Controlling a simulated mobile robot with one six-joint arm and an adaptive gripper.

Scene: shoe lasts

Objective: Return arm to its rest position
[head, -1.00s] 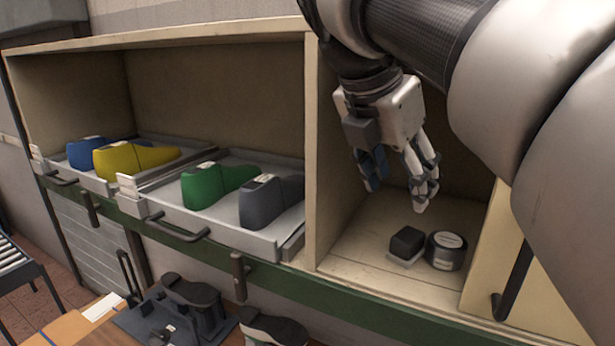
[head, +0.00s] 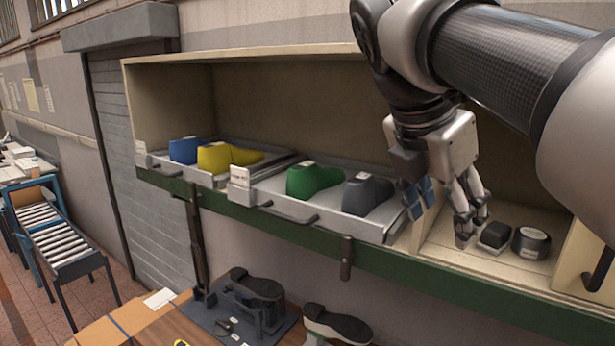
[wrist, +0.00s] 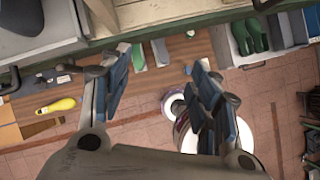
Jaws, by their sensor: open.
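My gripper (head: 443,212) hangs fingers down in front of the shelf's right compartment, to the right of the grey last. In the wrist view my gripper (wrist: 160,75) has its two blue-padded fingers spread, with nothing between them. In the head view, a blue last (head: 184,150) and a yellow last (head: 215,158) sit in the left tray. A green last (head: 312,180) and a grey last (head: 362,195) sit in the right tray (head: 262,196).
A black block (head: 494,235) and a round black tin (head: 531,242) stand in the right compartment. Below the shelf (head: 330,222) is a bench (head: 110,330) with a black-soled stand (head: 255,290). A roller conveyor (head: 65,240) stands at the left, with open tiled floor beside it.

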